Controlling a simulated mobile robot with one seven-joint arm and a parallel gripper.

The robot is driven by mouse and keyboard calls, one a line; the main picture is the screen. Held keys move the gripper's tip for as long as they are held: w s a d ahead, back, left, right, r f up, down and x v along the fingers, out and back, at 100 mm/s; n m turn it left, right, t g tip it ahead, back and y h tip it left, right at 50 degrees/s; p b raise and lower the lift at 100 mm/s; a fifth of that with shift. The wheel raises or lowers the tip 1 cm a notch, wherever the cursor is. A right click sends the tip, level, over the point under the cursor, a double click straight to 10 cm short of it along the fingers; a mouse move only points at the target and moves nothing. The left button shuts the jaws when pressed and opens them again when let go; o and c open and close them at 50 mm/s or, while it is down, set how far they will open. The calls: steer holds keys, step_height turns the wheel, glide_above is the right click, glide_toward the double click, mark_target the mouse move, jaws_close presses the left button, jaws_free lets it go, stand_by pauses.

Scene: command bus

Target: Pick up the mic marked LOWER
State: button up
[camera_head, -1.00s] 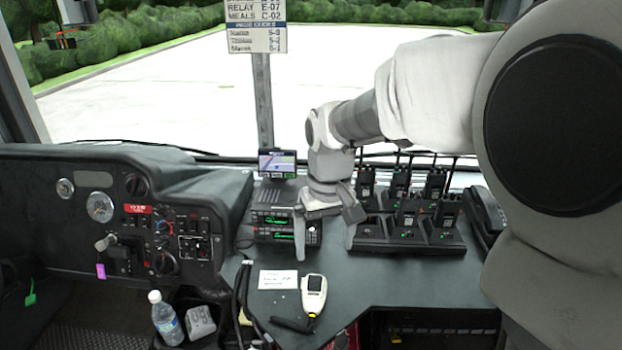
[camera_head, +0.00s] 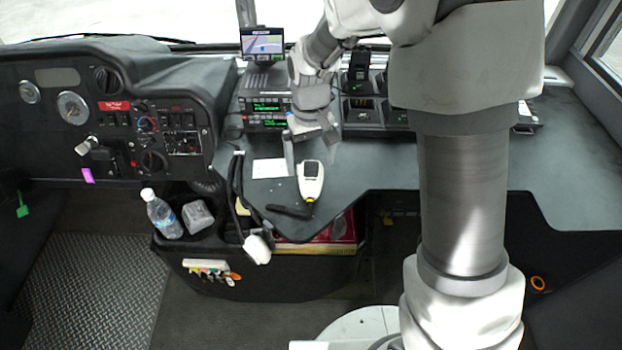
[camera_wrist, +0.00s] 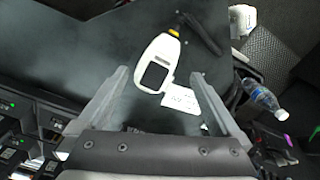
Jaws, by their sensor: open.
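No marking LOWER is readable in either view. A pale mic-like piece (camera_head: 258,249) hangs at the console's front edge below black cords (camera_head: 237,180); a white piece (camera_wrist: 242,20) at the upper right of the wrist view may be the same. My gripper (camera_head: 309,146) is open and empty above the console, just behind a white handheld device with a dark screen (camera_head: 311,182). In the wrist view the device (camera_wrist: 157,66) shows beyond and between my open fingers (camera_wrist: 160,75), apart from them. Two stacked radios (camera_head: 264,113) stand left of my gripper.
A white card (camera_head: 270,168) and black strap (camera_head: 290,212) lie near the device. A bottle (camera_head: 163,214) and grey box (camera_head: 198,217) stand in the front tray. A small screen (camera_head: 262,42) and a charger rack (camera_head: 362,112) are behind. The counter at right is clear.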

mark_target(312, 176)
step_height(312, 176, down, 6)
steer(key=shift+d+f+b, duration=0.15)
steer(key=shift+f+b, duration=0.1)
steer(key=shift+b, duration=0.3)
steer(key=c, duration=1.3)
steer(key=shift+r, duration=0.15)
step_height(312, 176, up, 4)
steer(key=shift+w+r+p, duration=0.1)
steer(key=shift+r+p, duration=0.15)
steer(key=shift+p, duration=0.3)
steer(key=d+r, duration=0.2)
steer(key=d, duration=0.2)
steer(key=s+d+r, duration=0.1)
steer(key=d+r, duration=0.1)
steer(key=d, duration=0.1)
steer(key=d+r+p, duration=0.1)
steer(key=d+r, duration=0.1)
steer(key=d, duration=0.2)
steer(key=shift+s+d+r, duration=0.15)
steer(key=shift+s+d, duration=0.1)
steer(key=shift+d, duration=0.05)
